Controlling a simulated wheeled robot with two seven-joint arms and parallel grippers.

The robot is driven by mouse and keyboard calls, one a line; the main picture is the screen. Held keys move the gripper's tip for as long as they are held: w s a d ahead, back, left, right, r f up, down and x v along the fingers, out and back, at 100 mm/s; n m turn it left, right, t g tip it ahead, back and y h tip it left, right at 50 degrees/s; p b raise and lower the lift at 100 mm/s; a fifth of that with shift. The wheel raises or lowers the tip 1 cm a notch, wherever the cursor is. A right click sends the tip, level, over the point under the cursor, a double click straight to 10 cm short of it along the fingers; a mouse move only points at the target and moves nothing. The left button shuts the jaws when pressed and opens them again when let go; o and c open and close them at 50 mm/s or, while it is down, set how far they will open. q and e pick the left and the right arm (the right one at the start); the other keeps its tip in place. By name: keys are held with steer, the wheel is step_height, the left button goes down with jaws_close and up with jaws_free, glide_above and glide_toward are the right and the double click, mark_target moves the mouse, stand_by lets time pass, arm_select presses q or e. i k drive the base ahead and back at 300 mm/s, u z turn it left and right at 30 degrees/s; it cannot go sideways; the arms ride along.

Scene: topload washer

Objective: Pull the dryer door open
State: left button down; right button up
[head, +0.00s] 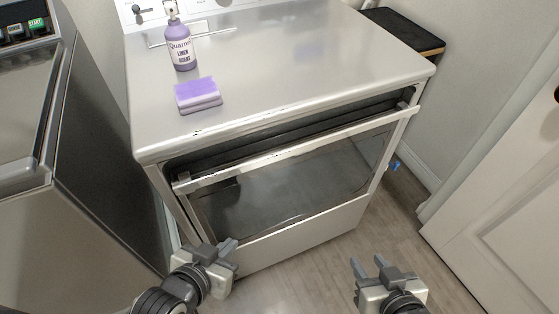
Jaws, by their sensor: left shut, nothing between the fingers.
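The dryer (270,73) is a white, box-shaped machine in the middle of the head view. Its front door (290,186) has a dark glass window and a long pale bar handle (300,146) along its top edge. A dark gap shows between the bar and the dryer's top, so the door looks tilted slightly outward. My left gripper (229,245) is shut and empty, in front of the door's lower left part. My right gripper (368,265) is open and empty, low and right of the door. Neither gripper touches the handle.
A purple bottle (181,48) and a purple sponge-like block (198,95) stand on the dryer's top. A grey washer (28,130) is close on the left. A white panelled door (505,190) is at the right. Wooden floor (400,215) lies free between dryer and door.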

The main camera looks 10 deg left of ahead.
mark_target(266, 187)
steer(key=u, duration=1.25)
steer(key=k, duration=0.7)
steer(key=z, duration=0.8)
steer(key=i, duration=0.35)
